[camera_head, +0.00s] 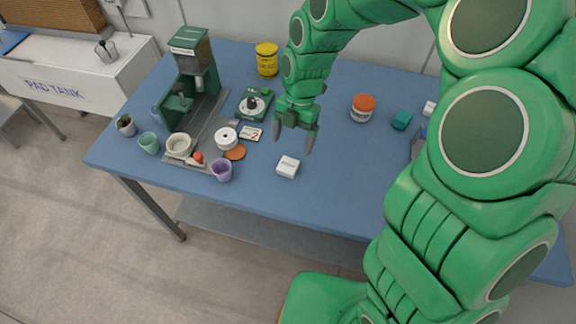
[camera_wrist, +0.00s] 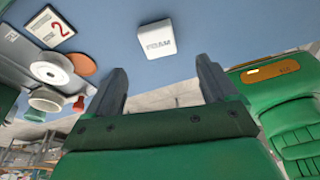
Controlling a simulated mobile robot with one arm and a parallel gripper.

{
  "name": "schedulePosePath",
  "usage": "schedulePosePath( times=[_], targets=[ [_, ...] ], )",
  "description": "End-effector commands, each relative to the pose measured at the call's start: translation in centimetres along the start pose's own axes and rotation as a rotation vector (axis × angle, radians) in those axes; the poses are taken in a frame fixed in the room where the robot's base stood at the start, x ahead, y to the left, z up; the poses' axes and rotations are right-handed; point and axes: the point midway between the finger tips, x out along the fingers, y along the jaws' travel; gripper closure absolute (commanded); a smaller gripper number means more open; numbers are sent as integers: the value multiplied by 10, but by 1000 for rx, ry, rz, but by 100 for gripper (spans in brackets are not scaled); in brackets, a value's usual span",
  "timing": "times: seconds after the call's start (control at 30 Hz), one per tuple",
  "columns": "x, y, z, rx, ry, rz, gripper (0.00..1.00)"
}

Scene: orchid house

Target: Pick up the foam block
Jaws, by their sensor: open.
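The foam block (camera_head: 288,167) is a small white block lying on the blue table, toward its front edge. In the wrist view the white foam block (camera_wrist: 157,40) shows the word FOAM and lies beyond the fingertips, roughly between them in the picture. My gripper (camera_head: 293,139) is green with grey fingers and hangs above the table, behind the block in the head view. Its fingers (camera_wrist: 164,72) are spread apart with nothing between them. The gripper does not touch the block.
On the blue table (camera_head: 330,190), left of the block, are a purple cup (camera_head: 221,170), an orange disc (camera_head: 235,152), a white round piece (camera_head: 226,138) and a card marked 2 (camera_head: 251,133). An orange-lidded jar (camera_head: 363,107) stands behind right. Table around the block is clear.

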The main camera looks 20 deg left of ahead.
Motion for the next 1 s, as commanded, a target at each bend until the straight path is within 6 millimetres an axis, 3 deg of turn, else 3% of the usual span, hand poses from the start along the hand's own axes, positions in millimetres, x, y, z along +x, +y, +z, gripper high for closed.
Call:
schedulePosePath(
  times=[0.57,0.83,1.0],
  targets=[
    [41,2,2,-38,5,-5,14],
    [73,2,4,-39,3,-5,14],
    [83,2,4,-38,3,-4,14]
  ],
)
